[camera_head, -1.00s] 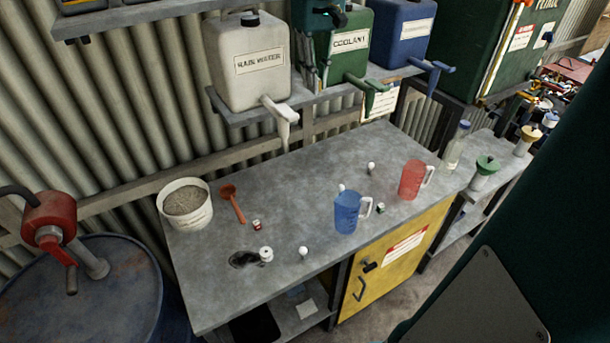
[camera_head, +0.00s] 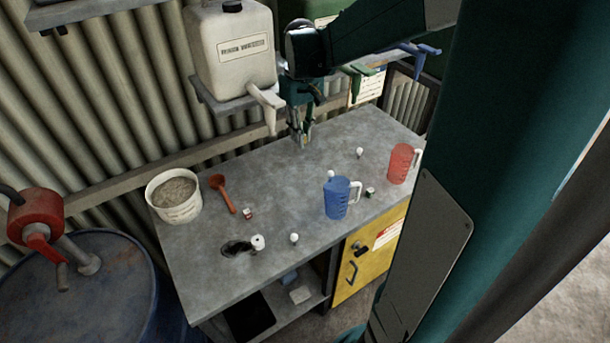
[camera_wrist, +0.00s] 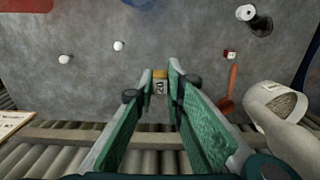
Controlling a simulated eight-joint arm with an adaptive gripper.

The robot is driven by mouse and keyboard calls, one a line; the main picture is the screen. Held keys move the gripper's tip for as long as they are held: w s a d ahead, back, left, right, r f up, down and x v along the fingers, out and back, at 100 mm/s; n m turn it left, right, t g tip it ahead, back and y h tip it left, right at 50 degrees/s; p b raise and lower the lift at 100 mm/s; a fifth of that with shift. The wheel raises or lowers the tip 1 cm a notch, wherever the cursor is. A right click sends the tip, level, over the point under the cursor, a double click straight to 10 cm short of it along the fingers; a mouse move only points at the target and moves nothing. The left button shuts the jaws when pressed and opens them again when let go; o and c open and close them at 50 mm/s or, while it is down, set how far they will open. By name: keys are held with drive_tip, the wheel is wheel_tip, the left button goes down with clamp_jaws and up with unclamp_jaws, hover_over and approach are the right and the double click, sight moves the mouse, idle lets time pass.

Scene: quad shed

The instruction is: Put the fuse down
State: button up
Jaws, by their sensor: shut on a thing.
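My gripper (camera_head: 302,138) is above the back of the grey bench (camera_head: 275,178), in front of the wall. In the wrist view, its green fingers (camera_wrist: 160,82) are shut on the fuse (camera_wrist: 159,87), a small piece with a yellow end and a pale marked body. The fuse sits between the fingertips, with bare bench behind it. It is tiny in the head view, and I cannot tell whether it touches the bench.
The rain water container's tap (camera_head: 268,104) hangs left of my gripper. The middle of the bench is clear.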

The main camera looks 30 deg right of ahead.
hover_over(303, 193)
wheel_tip(303, 193, down, 14)
idle(0.4)
drive_tip(key=shift+w+f, duration=0.1)
drive_tip(key=shift+f, duration=2.9)
drive_tip(key=shift+f, duration=2.05)
drive_tip(key=shift+f+b, duration=0.15)
drive_tip(key=shift+b, duration=0.2)
drive_tip(key=o, duration=0.7)
